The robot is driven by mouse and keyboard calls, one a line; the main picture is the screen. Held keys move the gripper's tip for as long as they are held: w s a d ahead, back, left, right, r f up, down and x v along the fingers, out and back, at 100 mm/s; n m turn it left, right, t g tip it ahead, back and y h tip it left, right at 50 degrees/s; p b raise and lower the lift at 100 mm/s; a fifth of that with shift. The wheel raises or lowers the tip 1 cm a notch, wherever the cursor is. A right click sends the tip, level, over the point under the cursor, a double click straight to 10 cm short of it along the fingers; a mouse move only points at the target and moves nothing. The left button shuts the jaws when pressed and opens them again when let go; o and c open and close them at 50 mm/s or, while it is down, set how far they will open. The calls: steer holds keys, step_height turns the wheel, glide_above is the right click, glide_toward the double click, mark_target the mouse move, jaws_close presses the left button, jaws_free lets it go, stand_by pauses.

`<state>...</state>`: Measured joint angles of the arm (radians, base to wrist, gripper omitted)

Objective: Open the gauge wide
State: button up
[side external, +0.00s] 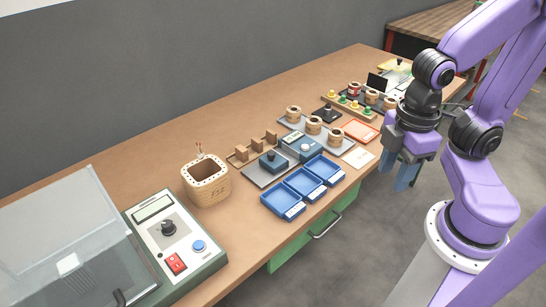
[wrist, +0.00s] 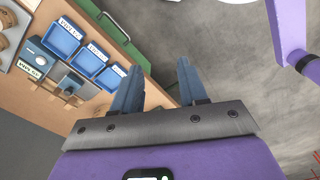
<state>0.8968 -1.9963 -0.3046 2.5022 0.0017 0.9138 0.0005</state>
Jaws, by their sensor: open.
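What looks like the gauge is a grey plate (side external: 258,178) on the bench behind the blue trays. In the wrist view the display block (wrist: 36,53) and the dark block (wrist: 70,83) show at the left. My gripper (side external: 406,177) is open and empty, with blue fingers pointing down, off the bench's front edge and right of the gauge. Its fingers (wrist: 158,77) also show in the wrist view, apart.
Three blue trays (side external: 304,184) lie in front of the gauge. Wooden blocks (side external: 256,145) and a basket (side external: 205,182) stand behind and left. Several coils (side external: 314,125) stand to the right. A control box (side external: 170,238) and clear cover (side external: 65,240) fill the near left.

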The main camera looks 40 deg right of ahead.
stand_by(0.3)
steer(key=shift+o, duration=1)
steer(key=w+a+r+m, duration=0.1)
steer(key=w+a+m, duration=0.35)
steer(key=w, duration=0.35)
steer(key=m, duration=1.7)
glide_above(271, 153)
step_height(271, 153, down, 3)
step_height(271, 153, down, 17)
steer(key=shift+d+f, duration=0.1)
